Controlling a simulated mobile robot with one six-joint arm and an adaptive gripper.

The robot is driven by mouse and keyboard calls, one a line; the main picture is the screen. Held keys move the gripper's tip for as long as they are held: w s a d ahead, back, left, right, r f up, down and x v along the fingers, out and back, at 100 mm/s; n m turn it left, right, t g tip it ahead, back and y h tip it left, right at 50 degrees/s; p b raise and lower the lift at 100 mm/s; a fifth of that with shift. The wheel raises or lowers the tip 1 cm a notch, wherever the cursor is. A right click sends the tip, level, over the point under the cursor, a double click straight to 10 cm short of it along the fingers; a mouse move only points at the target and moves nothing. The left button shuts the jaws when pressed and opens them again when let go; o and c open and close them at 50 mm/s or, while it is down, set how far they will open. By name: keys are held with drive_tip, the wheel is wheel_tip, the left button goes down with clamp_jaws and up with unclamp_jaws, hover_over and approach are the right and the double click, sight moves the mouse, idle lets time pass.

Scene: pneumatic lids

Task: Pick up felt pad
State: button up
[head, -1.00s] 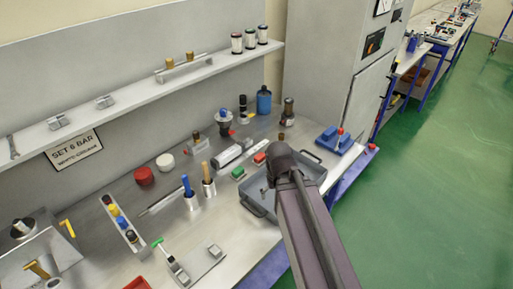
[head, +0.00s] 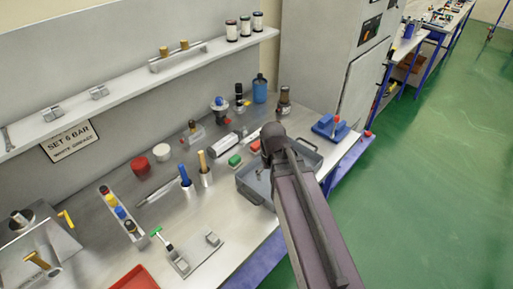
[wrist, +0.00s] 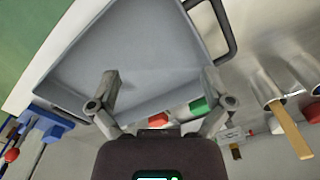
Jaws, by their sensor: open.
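No thing can be told for sure as the felt pad. A green block (head: 235,161) and a red block (head: 255,147) lie on the bench beside the grey tray (head: 247,188); I cannot tell if either is felt. In the wrist view the green block (wrist: 198,106) and red block (wrist: 158,118) show just beyond the tray's edge, between and beside my fingers. My gripper (wrist: 160,82) is open and empty above the tray (wrist: 140,45). The tray floor in the wrist view looks bare. In the head view my arm hides the gripper and part of the tray.
Two cups with a blue (head: 184,174) and a wooden handle (head: 202,160) stand left of the tray. A blue fixture (head: 331,127) stands to the right. Bottles and fittings line the back under the shelf (head: 130,85). A red tray (head: 135,278) lies at the front left.

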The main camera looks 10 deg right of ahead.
drive_tip(key=w+r+n+p, duration=0.1)
drive_tip(key=w+r+n, duration=0.1)
drive_tip(key=w, duration=1.1)
drive_tip(key=w+r+n+p, duration=0.2)
drive_tip(key=w+n, duration=0.2)
drive_tip(key=w, duration=0.9)
drive_tip(key=shift+w+n+p, duration=0.2)
drive_tip(key=shift+n+p, duration=0.1)
drive_tip(key=shift+d+f, duration=0.1)
drive_tip(key=b, duration=0.9)
hover_over(256, 144)
drive_tip(key=f, duration=0.8)
drive_tip(key=shift+w+f, duration=0.2)
drive_tip(key=shift+f, duration=0.1)
drive_tip(key=shift+f, duration=0.1)
drive_tip(key=shift+s+d+f+b, duration=0.1)
drive_tip(key=shift+f+b, duration=2.3)
drive_tip(key=shift+f, duration=0.1)
drive_tip(key=c, duration=1.1)
drive_tip(key=shift+c, duration=0.2)
